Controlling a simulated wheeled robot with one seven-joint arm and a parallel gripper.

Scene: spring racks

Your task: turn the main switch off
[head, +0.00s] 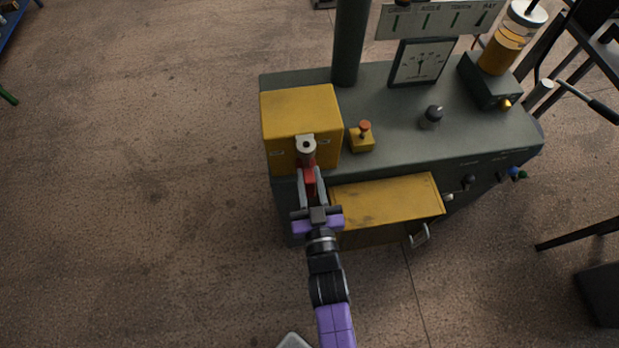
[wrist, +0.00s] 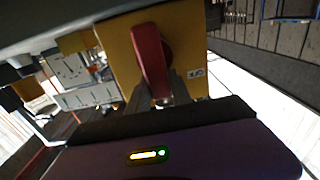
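The main switch is a red handle (head: 309,180) on the front of a yellow box (head: 300,112) at the left end of the green machine's top. A grey round hub (head: 306,146) sits at the handle's upper end. In the wrist view the red handle (wrist: 151,62) stands nearly upright, tilted slightly, against the yellow box face (wrist: 187,45). My gripper (head: 310,178) reaches up to the handle, one finger on each side, and appears shut on it. The fingers hide part of the handle's lower end. A small marked label (wrist: 195,73) is right of the handle.
A yellow drawer-like box (head: 385,200) juts out just right of my gripper. A small yellow box with an orange button (head: 363,135), a black knob (head: 432,116) and a dial gauge (head: 421,62) are on the machine's top. Floor left of the machine is clear.

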